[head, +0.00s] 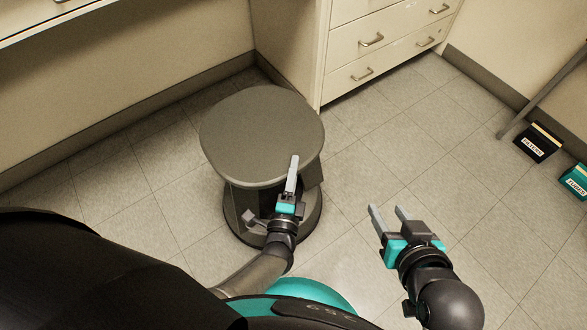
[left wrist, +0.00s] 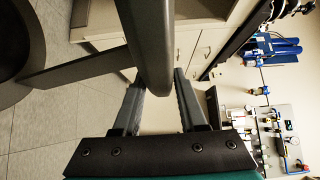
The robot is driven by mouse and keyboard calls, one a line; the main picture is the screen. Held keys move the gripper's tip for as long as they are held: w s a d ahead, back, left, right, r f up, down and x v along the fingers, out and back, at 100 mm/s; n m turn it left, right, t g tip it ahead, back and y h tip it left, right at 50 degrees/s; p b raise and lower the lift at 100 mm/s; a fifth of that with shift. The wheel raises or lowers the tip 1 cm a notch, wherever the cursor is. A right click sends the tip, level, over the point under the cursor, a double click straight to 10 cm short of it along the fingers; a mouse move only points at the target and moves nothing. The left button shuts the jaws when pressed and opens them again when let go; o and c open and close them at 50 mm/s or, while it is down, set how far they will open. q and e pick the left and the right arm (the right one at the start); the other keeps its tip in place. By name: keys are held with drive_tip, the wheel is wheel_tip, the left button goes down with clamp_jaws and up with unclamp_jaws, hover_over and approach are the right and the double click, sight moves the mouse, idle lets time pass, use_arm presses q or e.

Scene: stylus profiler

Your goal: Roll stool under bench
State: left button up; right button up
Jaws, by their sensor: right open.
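The stool has a dark grey rounded seat (head: 252,130) on a round grey base (head: 238,215). It stands upright on the tiled floor in the head view, in front of the bench (head: 75,22) and its drawer unit. My left gripper (head: 292,165) is at the near right edge of the seat, with one finger on top and the other hidden below. In the left wrist view the seat rim (left wrist: 153,60) fills the gap between the fingers (left wrist: 158,95). My right gripper (head: 388,212) is open and empty, to the right of the stool, above the floor.
The drawer unit (head: 375,45) stands just behind and right of the stool. The space under the bench, left of the drawers, shows bare floor and wall. A black box (head: 539,142) and a teal box (head: 575,181) lie at the far right. The floor between is clear.

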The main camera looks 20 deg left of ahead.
use_arm(q)
clamp_jaws()
drive_tip(key=shift+a, duration=0.1)
idle(0.9)
